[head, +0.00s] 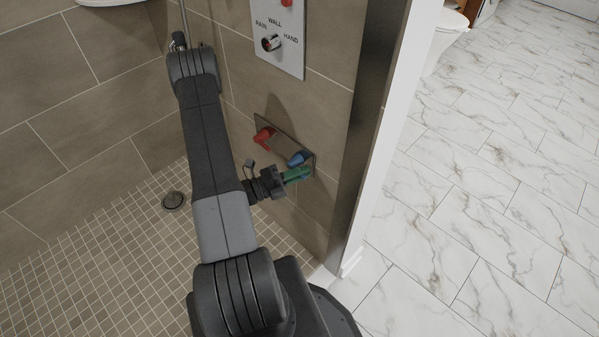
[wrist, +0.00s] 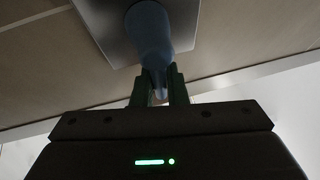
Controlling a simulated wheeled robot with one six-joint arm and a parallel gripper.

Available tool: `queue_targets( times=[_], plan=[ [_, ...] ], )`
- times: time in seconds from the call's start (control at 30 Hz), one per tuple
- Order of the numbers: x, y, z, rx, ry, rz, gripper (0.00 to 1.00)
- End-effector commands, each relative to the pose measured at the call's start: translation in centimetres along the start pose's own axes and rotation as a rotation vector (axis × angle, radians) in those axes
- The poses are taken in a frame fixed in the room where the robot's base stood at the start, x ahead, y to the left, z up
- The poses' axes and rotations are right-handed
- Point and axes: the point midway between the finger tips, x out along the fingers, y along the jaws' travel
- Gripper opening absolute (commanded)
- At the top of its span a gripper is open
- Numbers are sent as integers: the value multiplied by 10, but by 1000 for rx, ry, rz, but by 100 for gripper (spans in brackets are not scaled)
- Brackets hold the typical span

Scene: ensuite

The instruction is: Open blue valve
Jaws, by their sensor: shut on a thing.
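The blue valve (head: 301,158) is a lever handle on a metal plate (head: 285,146) low on the tiled shower wall. A red valve (head: 264,137) sits on the same plate, up and to the left of it. My gripper (head: 306,173) is at the blue valve with its green fingers. In the wrist view the blue handle (wrist: 148,35) comes down from the plate (wrist: 107,30), and its narrow end lies between the two fingertips (wrist: 160,82). The fingers are shut on that end.
A control panel (head: 279,38) with a knob (head: 271,43) is on the wall above. The wall ends at a metal edge and white trim (head: 382,130) right of the valves. A drain (head: 174,200) is in the shower floor. Marble-tiled floor (head: 480,200) lies open to the right.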

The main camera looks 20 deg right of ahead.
Motion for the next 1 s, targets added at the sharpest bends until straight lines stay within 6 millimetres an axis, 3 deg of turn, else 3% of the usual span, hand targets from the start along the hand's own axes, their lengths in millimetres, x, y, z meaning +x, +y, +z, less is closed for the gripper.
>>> queue_targets(
  times=[0.37,0.4,0.5,0.83,1.0],
  plan=[
    [0,-2,0,-48,-11,-25,0],
    [0,-2,0,-47,-11,-25,15],
    [0,-2,0,-47,-10,-24,34],
    [-1,-2,1,-46,-11,-23,34],
    [-13,-2,1,-46,-14,-23,34]
  ],
)
